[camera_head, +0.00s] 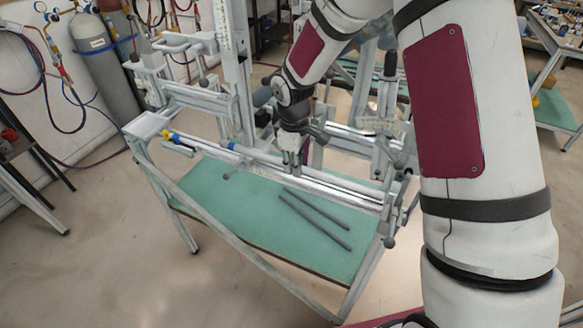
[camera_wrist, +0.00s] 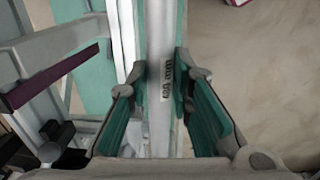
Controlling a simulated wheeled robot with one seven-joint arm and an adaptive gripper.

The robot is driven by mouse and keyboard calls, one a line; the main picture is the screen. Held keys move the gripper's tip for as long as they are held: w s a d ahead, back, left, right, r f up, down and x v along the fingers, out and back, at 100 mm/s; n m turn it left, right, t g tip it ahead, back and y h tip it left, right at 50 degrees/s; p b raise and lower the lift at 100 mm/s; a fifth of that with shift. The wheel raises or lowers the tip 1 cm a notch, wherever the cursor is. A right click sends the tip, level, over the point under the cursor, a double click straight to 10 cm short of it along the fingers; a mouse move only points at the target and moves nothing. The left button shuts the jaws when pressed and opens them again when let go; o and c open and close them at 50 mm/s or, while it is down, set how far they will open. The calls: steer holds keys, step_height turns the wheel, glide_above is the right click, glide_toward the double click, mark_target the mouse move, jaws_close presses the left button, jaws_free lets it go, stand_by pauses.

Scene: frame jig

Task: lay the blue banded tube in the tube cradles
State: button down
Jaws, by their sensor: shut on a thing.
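My gripper (camera_head: 291,165) points down at the long front rail of the frame jig. In the wrist view its fingers (camera_wrist: 160,84) stand either side of a pale, straight tube (camera_wrist: 160,45) with dark print on it, and they are shut on it. In the head view the pale tube (camera_head: 325,186) runs along the front of the jig, with a blue band (camera_head: 232,146) left of my gripper. The tube looks close to the rail; I cannot tell whether it touches any support. The tube cradles are too small to make out clearly.
Two dark rods (camera_head: 315,218) lie on the green shelf (camera_head: 225,195) below. Upright posts and clamps (camera_head: 225,75) of the jig stand behind. Gas cylinders (camera_head: 95,45) and hoses are at the far left. The floor in front is clear.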

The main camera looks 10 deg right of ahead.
steer(key=d+f, duration=0.2)
steer(key=d, duration=0.7)
steer(key=shift+w+d, duration=0.35)
steer(key=shift+w, duration=0.1)
stand_by(1.0)
steer(key=shift+f, duration=0.3)
stand_by(0.7)
steer(key=c, duration=1.3)
jaws_free()
steer(key=shift+c, duration=0.2)
steer(key=shift+r, duration=0.1)
